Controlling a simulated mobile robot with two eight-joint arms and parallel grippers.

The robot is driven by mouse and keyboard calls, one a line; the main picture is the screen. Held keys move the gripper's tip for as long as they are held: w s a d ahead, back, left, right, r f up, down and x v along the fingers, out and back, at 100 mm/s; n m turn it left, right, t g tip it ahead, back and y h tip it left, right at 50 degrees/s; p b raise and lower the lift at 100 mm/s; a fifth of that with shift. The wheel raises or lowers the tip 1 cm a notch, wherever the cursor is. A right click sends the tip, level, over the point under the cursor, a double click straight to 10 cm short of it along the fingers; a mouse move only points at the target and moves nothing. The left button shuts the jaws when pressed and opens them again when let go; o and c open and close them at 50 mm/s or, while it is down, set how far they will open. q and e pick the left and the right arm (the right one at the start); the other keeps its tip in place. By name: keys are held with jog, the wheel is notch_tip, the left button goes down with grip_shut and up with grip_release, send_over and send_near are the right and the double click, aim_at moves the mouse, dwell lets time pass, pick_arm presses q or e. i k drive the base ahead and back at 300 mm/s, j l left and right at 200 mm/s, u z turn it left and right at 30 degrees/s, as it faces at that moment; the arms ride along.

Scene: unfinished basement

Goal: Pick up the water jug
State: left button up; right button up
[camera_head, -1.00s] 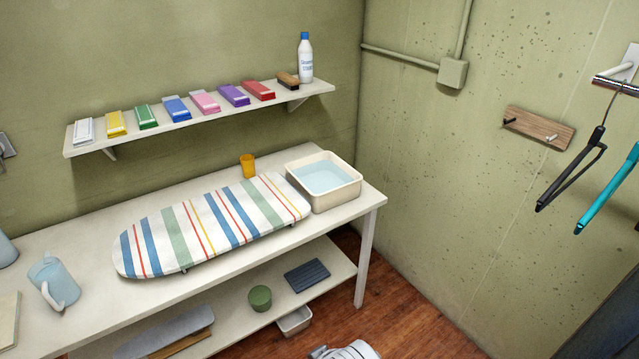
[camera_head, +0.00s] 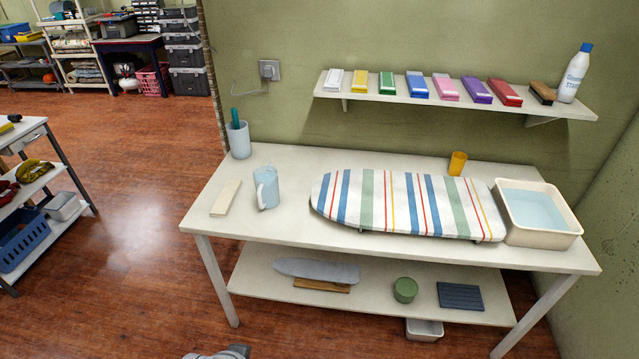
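The water jug (camera_head: 267,190) is light blue with a handle on its front left side. It stands upright on the left half of the white table (camera_head: 305,158), between a flat cream board and the striped ironing board. Nothing touches it. No gripper fingers show. Only a grey piece of my own body is visible at the bottom edge, left of centre, well below the jug.
A light blue cup (camera_head: 239,142) with a green item stands behind the jug. The cream board (camera_head: 226,197) lies left of it, and the striped ironing board (camera_head: 405,203) right. A water basin (camera_head: 540,240) is at the right end. Open wood floor (camera_head: 130,225) lies left.

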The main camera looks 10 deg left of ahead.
aim_at(266, 178)
jog(key=i+j+u, duration=0.15)
jog(key=i, duration=1.1)
